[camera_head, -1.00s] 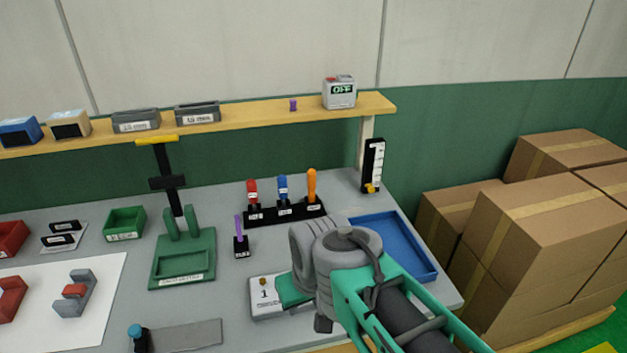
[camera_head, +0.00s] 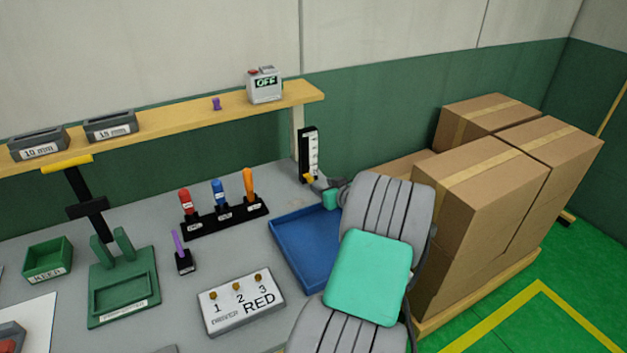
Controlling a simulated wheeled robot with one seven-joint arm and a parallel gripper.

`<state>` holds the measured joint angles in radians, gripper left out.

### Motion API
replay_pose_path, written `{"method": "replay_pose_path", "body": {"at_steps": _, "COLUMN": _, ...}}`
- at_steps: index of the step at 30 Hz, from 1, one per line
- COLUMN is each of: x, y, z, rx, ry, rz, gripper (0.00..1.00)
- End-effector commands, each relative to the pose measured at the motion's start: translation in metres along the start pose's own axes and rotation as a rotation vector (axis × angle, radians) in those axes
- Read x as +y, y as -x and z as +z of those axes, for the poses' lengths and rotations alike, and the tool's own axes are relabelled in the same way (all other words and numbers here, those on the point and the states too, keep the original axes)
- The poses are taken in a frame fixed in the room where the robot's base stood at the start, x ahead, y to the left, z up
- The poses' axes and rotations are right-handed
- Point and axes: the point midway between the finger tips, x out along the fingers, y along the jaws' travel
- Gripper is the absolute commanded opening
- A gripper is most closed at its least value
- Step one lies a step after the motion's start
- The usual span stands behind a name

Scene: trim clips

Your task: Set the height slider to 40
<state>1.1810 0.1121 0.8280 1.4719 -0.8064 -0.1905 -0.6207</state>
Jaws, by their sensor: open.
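The height slider (camera_head: 308,150) is a black upright with a white scale, standing at the back right of the grey bench below the shelf end. Its yellow knob (camera_head: 309,177) sits low on the scale; the scale numbers are too small to read. My gripper (camera_head: 319,182) is right beside the knob, on its right, with grey fingertips open. I cannot tell whether they touch the knob. My own arm hides most of the gripper and the bench's right front edge.
A blue tray (camera_head: 280,237) lies just in front of the slider. A black rack (camera_head: 232,217) with red, blue and orange-handled tools stands to the left. The wooden shelf (camera_head: 185,108) overhangs behind, carrying an OFF box (camera_head: 265,86). Cardboard boxes (camera_head: 480,185) are stacked at right.

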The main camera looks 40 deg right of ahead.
Motion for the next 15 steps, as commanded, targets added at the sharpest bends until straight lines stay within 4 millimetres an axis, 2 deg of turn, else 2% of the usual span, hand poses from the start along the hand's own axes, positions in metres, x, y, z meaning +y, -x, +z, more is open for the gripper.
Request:
{"method": "replay_pose_path", "body": {"at_steps": 9, "x": -0.002, "y": -0.056, "z": -0.001, "rx": -0.003, "ry": 0.001, "rz": -0.003, "gripper": 0.43}}
{"method": "replay_pose_path", "body": {"at_steps": 15, "x": -0.001, "y": -0.073, "z": -0.001, "rx": -0.002, "ry": 0.001, "rz": -0.001, "gripper": 0.43}}
